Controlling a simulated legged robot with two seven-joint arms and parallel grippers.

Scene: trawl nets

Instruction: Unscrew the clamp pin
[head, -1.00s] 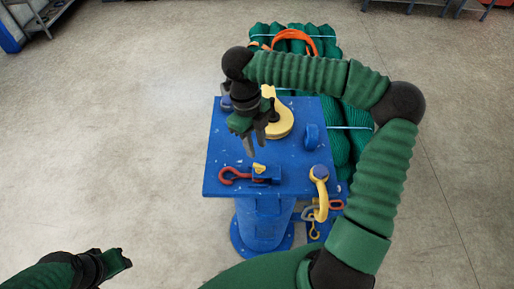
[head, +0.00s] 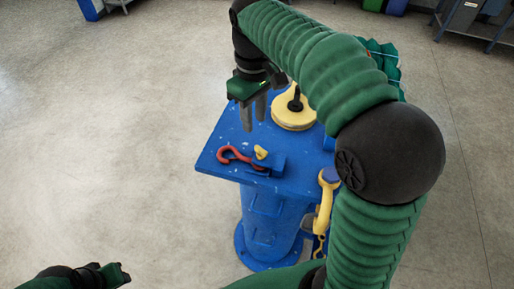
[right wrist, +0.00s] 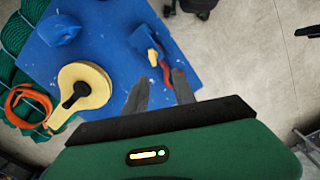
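A small yellow clamp pin (head: 261,153) sits on top of a blue clamp block (head: 268,167) on the blue table (head: 215,155). A red hook (head: 230,153) comes out of the block's left side. In the right wrist view the yellow pin (right wrist: 153,57) shows beyond the fingertips, with the blue block (right wrist: 142,42) and red hook (right wrist: 166,73) beside it. My right gripper (head: 254,120) hangs fingers down above the table, behind the pin and apart from it. Its fingers stand apart and empty in the right wrist view (right wrist: 160,80). My left gripper (head: 122,274) is low at the left, far from the table; its jaws are unclear.
A yellow disc with a black knob (head: 293,112) stands behind the clamp. A yellow shackle (head: 325,200) hangs at the table's right edge. Green net bundles with an orange strap (right wrist: 20,98) lie beside the table. My right arm hides the table's right part. The floor at left is clear.

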